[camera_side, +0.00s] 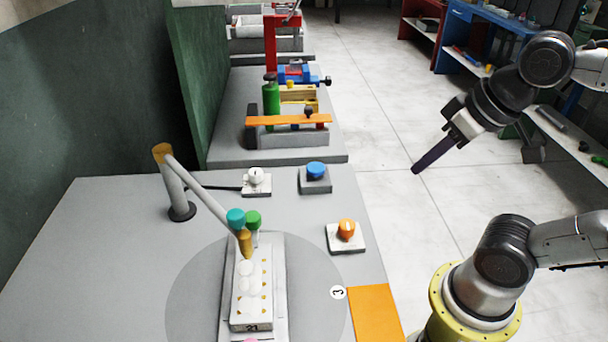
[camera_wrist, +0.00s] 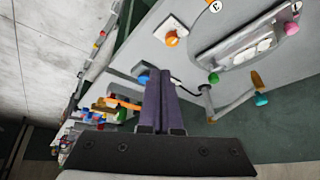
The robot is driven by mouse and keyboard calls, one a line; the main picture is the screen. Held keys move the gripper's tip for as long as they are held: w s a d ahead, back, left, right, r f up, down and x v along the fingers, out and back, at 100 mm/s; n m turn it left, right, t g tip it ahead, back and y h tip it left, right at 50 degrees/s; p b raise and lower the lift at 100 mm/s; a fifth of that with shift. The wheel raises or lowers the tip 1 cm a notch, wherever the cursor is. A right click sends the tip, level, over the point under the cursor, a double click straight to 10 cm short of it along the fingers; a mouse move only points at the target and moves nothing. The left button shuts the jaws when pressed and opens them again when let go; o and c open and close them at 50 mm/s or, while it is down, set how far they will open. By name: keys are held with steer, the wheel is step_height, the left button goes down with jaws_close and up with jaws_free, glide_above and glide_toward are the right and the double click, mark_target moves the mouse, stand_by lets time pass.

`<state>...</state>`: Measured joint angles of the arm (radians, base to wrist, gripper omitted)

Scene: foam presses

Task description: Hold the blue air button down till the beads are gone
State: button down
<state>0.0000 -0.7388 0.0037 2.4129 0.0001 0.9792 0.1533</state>
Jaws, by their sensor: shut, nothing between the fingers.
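The blue air button (camera_side: 316,169) sits on a small grey box (camera_side: 316,186) at the back right of the grey table. In the wrist view the blue button (camera_wrist: 143,78) shows just left of my fingers, partly hidden by them. White beads (camera_side: 246,275) lie on the white block (camera_side: 252,325) on the round plate, below the nozzle (camera_side: 245,243). My gripper (camera_side: 416,171) is in the air to the right of the button, apart from it. Its dark fingers are shut together with nothing between them, and they also show in the wrist view (camera_wrist: 160,75).
An orange button (camera_side: 347,228) on a white base and a white knob (camera_side: 255,176) flank the blue button. A bent grey pipe (camera_side: 205,190) rises at the left. Another bench with a green bottle (camera_side: 271,100) and an orange bar (camera_side: 288,120) stands behind. Open floor (camera_side: 375,110) lies to the right.

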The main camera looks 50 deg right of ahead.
steer(key=w+r+m+g, duration=0.1)
steer(key=w+r+m, duration=0.2)
steer(key=w+r, duration=0.35)
steer(key=m+g, duration=0.4)
steer(key=g, duration=0.1)
glide_above(316, 167)
step_height(316, 167, down, 9)
step_height(316, 167, down, 14)
steer(key=shift+r, duration=0.1)
